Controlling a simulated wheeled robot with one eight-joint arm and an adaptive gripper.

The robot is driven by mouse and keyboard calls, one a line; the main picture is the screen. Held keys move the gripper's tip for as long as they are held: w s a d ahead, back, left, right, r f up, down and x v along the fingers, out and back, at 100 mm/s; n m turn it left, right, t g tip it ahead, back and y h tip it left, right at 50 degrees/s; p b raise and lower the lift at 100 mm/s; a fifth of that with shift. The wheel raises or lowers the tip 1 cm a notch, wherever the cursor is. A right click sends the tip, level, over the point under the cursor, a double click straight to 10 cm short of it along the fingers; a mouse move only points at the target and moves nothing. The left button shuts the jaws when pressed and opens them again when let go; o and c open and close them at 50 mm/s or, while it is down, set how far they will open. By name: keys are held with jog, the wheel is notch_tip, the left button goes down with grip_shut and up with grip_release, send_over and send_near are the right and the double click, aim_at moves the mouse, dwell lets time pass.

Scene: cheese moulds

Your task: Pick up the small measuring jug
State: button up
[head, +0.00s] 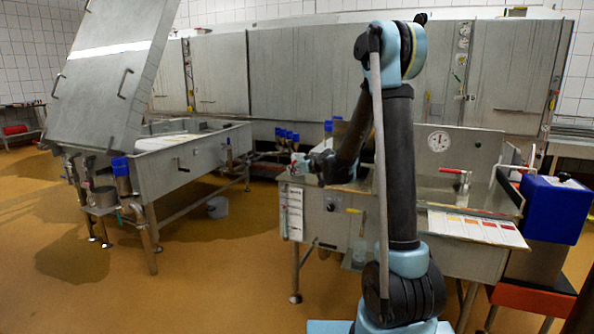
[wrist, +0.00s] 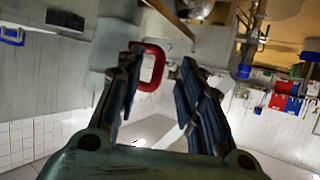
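In the wrist view, a pale, translucent jug-like thing (wrist: 113,57) with a red loop handle (wrist: 152,67) shows by the fingertips; I take it to be the small measuring jug. In the head view a small pale thing (head: 299,162) stands at the left end of the near steel vat's top, just left of my gripper (head: 317,167). My gripper, also in the wrist view (wrist: 162,65), is open. The red handle appears between its two fingers, nearer the left one. I cannot tell whether they touch. The jug's body is partly hidden by the left finger.
The near steel vat (head: 337,232) bears a gauge (head: 438,141), a red-handled valve (head: 456,172) and a colour chart (head: 477,227). A blue box (head: 556,207) stands at its right. Another steel vat (head: 190,168) with a raised lid is at left. Open floor lies between.

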jog(key=shift+x, duration=1.35)
grip_shut()
jog(key=shift+r, duration=0.15)
